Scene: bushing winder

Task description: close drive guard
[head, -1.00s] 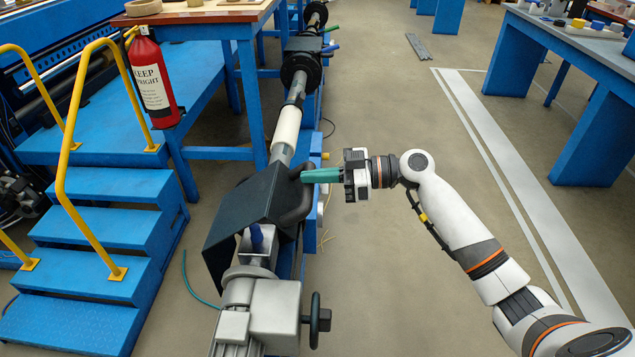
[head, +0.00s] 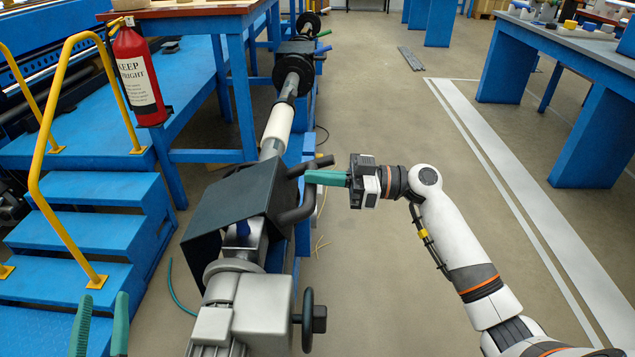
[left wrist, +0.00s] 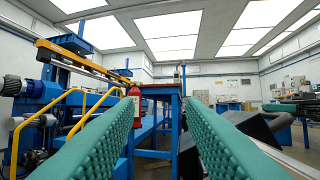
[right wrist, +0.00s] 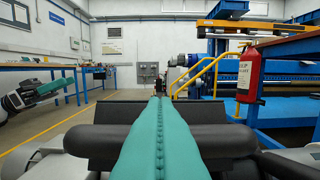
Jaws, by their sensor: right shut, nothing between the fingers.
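The drive guard (head: 236,194) is a dark grey hood over the shaft and coupling behind the grey gear unit (head: 236,310). A thick dark bar handle (head: 301,208) stands out from its right side. My right gripper (head: 308,177) is shut and empty, its green fingertips at the handle, between its bar ends in the head view; contact is unclear. In the right wrist view, the shut fingers (right wrist: 158,105) lie across the dark bar (right wrist: 230,142). My left gripper (head: 101,318) is at the lower left, open and empty; its spread fingers show in the left wrist view (left wrist: 160,125).
A black handwheel (head: 308,320) stands right of the gear unit. Blue steps (head: 80,235) with yellow rails (head: 55,205) and a red fire extinguisher (head: 140,75) are to the left. The floor to the right is clear up to a blue table (head: 560,60).

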